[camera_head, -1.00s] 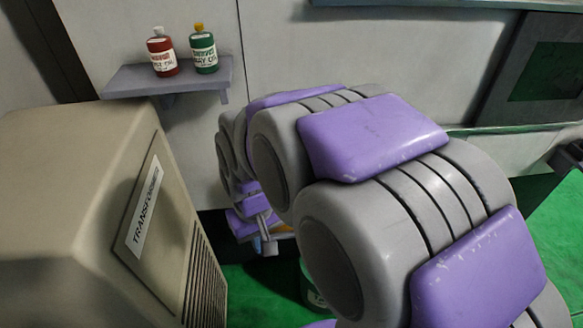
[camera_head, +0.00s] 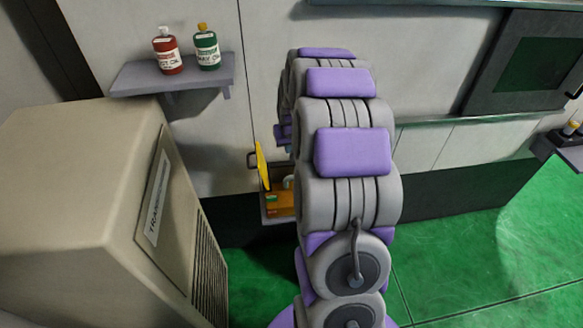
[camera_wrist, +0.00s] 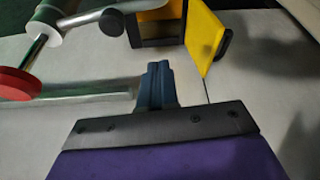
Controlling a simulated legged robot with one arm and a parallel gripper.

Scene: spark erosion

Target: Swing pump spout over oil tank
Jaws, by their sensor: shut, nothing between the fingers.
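My gripper (camera_wrist: 159,70) is shut and empty in the wrist view, its blue fingers together against a pale wall. Ahead and to the left is a metal rod (camera_wrist: 90,17) with a white collar (camera_wrist: 46,22) and a red disc (camera_wrist: 18,84) below. This may be the pump and its spout; I cannot tell for sure. The fingertips look apart from it. In the head view my own arm hides the gripper. I cannot make out an oil tank in either view.
A yellow panel (camera_wrist: 206,38) stands right of the rod; a yellow flap (camera_head: 262,167) and an orange box (camera_head: 279,204) show left of my arm. The transformer cabinet (camera_head: 80,190) is at left, below a bottle shelf (camera_head: 185,73). Green floor (camera_head: 470,255) is free at right.

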